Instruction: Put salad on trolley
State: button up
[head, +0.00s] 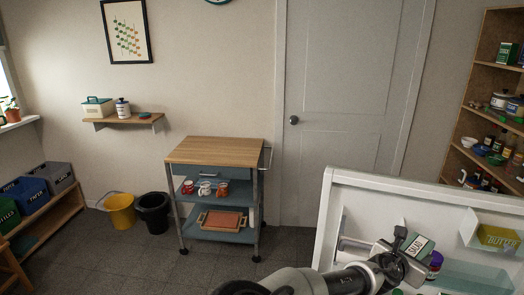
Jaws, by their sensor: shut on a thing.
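My gripper (404,243) is at the lower right, in front of the inner side of an open white fridge door. The trolley (213,149) stands against the back wall, left of the door and well away from my gripper. Its wooden top is bare.
Mugs (204,188) and a tray (222,219) are on the trolley's lower shelves. Buckets (153,211) stand left of it; the floor before it is clear.

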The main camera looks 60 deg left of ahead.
aim_at(214, 155)
jog(key=j+u, duration=0.2)
jog(key=u, duration=0.15)
jog(key=i+j+u, duration=0.1)
jog(key=u, duration=0.25)
jog(key=i+j+u, duration=0.1)
jog(key=j+u, duration=0.2)
jog(key=i+j, duration=0.3)
jog(key=j, duration=0.2)
jog(key=i+j, duration=0.25)
jog(key=j, duration=0.3)
jog(key=i+j, duration=0.3)
jog(key=j, duration=0.2)
jog(key=i+j, duration=0.25)
jog(key=j, duration=0.25)
jog(key=i+j, duration=0.3)
jog(key=j, duration=0.25)
jog(key=i+j, duration=0.25)
jog(key=j, duration=0.25)
jog(key=i+j, duration=0.3)
jog(key=j, duration=0.2)
jog(key=i+j, duration=0.25)
jog(key=j, duration=0.3)
jog(key=u, duration=0.05)
